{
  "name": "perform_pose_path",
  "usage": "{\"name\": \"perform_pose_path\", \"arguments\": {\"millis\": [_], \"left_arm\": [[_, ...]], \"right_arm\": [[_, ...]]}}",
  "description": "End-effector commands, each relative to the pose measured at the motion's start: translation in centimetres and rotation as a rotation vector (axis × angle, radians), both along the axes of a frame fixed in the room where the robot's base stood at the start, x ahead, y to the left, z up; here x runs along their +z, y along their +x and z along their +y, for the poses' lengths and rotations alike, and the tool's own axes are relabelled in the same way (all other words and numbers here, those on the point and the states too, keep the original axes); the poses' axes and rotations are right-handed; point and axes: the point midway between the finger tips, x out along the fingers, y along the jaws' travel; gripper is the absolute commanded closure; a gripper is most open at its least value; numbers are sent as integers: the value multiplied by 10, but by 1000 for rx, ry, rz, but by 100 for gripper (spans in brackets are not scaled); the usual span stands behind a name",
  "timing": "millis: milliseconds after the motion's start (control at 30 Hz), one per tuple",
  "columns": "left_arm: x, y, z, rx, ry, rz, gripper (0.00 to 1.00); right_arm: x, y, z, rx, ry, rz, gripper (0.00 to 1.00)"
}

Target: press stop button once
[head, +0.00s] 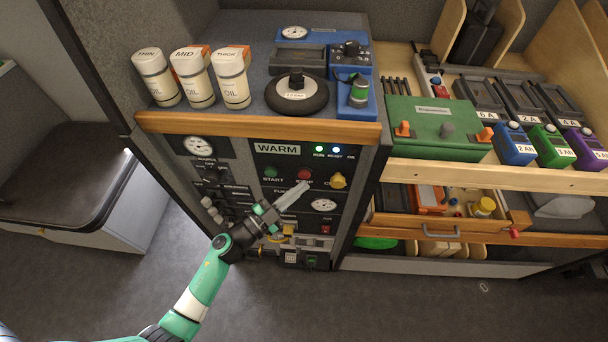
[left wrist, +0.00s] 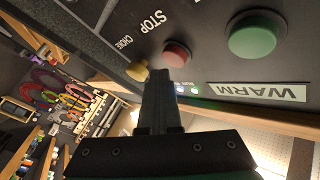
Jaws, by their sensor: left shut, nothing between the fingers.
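The red stop button (head: 304,174) is on the dark panel below the WARM label, between the green start button (head: 271,172) and the yellow choke knob (head: 338,181). My left gripper (head: 304,187) is shut and empty, its tips just below the stop button in the head view. In the left wrist view the panel appears upside down. There the stop button (left wrist: 177,54) stands out from the panel, beside the shut fingertips (left wrist: 159,74), with the green button (left wrist: 255,36) to the right. I cannot tell whether the tips touch the stop button. My right gripper is not in view.
Green and blue lamps (head: 328,149) are lit above the buttons. A wooden ledge (head: 260,127) juts out above the panel, with oil bottles (head: 192,78) on top. An open drawer (head: 440,226) sticks out to the right. Free floor lies in front.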

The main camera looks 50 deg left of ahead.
Motion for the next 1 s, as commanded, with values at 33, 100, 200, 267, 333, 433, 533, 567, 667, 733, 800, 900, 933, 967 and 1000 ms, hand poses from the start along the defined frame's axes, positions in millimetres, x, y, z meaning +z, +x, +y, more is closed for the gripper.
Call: {"name": "perform_pose_path", "arguments": {"millis": [33, 100, 200, 267, 333, 433, 533, 567, 667, 733, 800, 900, 933, 967, 1000], "left_arm": [[0, 0, 0, 0, 0, 0, 100], [0, 1, 1, 0, 0, 0, 100], [1, 4, 4, 0, 0, 0, 100], [1, 5, 5, 1, 0, 1, 100], [0, 6, 6, 1, 0, 1, 100], [0, 6, 6, 1, 0, 1, 100], [0, 6, 6, 0, 0, 0, 100], [0, 6, 6, 0, 0, 0, 100], [0, 6, 6, 0, 0, 0, 100], [0, 7, 6, 0, 0, 0, 100], [0, 8, 7, 0, 0, 0, 100], [0, 8, 8, 1, 0, -1, 100], [0, 9, 8, 1, 0, -1, 100], [0, 9, 8, 1, 0, -1, 100], [0, 9, 9, 1, 0, -1, 100]], "right_arm": [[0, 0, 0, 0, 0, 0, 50], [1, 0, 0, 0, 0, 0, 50], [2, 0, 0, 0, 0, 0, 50], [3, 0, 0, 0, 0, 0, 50], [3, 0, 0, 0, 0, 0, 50], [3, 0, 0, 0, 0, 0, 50], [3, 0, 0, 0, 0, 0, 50], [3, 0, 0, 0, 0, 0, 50], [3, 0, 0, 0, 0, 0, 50], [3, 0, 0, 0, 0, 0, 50], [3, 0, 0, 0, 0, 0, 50], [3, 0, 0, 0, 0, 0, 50], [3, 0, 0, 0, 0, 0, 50], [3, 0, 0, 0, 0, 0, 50], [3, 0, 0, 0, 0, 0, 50]]}}
